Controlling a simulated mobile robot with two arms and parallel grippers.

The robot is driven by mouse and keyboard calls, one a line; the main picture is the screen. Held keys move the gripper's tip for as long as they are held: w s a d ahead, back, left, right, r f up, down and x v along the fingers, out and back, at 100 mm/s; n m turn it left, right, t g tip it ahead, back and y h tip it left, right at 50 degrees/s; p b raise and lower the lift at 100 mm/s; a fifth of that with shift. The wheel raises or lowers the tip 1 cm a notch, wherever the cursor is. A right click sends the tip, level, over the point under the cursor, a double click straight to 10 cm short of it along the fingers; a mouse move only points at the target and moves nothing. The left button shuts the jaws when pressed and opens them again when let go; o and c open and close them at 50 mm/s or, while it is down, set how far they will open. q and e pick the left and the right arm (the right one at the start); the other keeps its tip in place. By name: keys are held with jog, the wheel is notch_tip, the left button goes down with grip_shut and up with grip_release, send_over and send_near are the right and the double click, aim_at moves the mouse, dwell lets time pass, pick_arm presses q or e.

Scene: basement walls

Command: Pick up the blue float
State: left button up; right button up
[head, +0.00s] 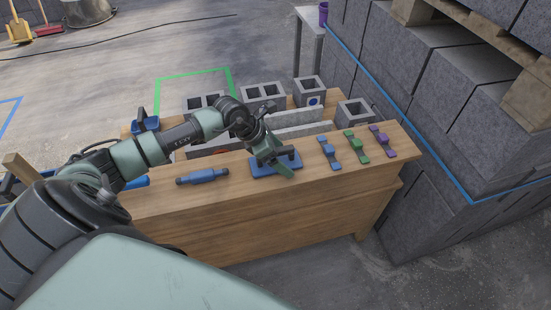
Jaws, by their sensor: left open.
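The blue float (260,171) is a flat blue plate with a dark handle (292,160). It lies on the front part of the wooden bench top (230,191). My left gripper (277,163) is right over the float, its fingers down by the handle and open. The gripper hides part of the plate and handle. I cannot tell whether the fingers touch the float. A similar blue tool with an upright dark handle (147,123) stands at the bench's back left corner. My right gripper is not in view.
A blue cylindrical tool (202,176) lies left of the float. Blue (328,152), green (356,147) and purple (381,141) tools lie to its right. Grey hollow blocks (263,95) and long grey slabs (300,117) are behind. A block wall (440,170) rises at right.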

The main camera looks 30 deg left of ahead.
pick_arm(q)
jog(key=c, duration=1.6)
